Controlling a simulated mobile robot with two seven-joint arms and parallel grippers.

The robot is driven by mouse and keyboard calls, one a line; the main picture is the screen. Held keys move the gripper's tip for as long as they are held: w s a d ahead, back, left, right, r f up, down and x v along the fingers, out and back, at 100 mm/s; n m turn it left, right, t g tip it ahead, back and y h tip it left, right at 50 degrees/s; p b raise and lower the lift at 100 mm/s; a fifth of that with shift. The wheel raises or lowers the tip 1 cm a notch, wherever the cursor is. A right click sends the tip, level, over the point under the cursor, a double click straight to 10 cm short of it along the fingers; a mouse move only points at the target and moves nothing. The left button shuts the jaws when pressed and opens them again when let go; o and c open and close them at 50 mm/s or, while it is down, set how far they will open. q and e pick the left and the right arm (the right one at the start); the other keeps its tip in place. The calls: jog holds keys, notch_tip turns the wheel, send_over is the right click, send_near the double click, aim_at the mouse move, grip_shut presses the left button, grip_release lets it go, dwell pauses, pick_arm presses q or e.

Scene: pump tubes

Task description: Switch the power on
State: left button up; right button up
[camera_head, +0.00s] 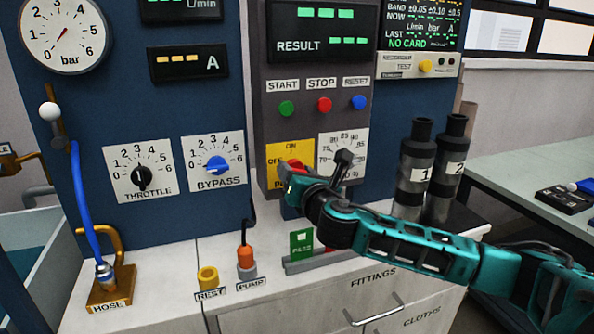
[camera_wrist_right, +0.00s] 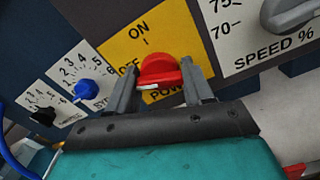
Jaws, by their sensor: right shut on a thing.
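The red power knob (camera_wrist_right: 160,70) sits on a yellow plate (camera_wrist_right: 190,30) marked ON at the top and OFF at the left. Its bar lies roughly level, with a white mark toward the left, OFF side. The knob also shows in the head view, partly hidden by my gripper. My right gripper (camera_head: 290,174) reaches in from the right at the plate. In the wrist view its two fingers (camera_wrist_right: 160,82) are on either side of the knob's bar, shut on it. My left gripper is not in view.
The speed dial (camera_head: 345,158) is close right of the power plate. Green, red and blue buttons (camera_head: 324,104) are above. Two grey cylinders (camera_head: 415,165) stand at the right. The bypass knob (camera_head: 216,165) is to the left. PUMP and REST sockets (camera_head: 208,279) are on the counter.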

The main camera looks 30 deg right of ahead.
jog(key=m, duration=0.3)
jog(key=m+p, duration=0.1)
jog(key=m, duration=0.1)
jog(key=shift+m, duration=0.4)
jog(key=m, duration=0.4)
jog(key=shift+r+p, duration=0.1)
jog(key=shift+p, duration=0.25)
jog(key=shift+m+p, duration=0.35)
jog(key=shift+m, duration=1.75)
jog(key=o, duration=1)
jog(key=shift+o, duration=0.2)
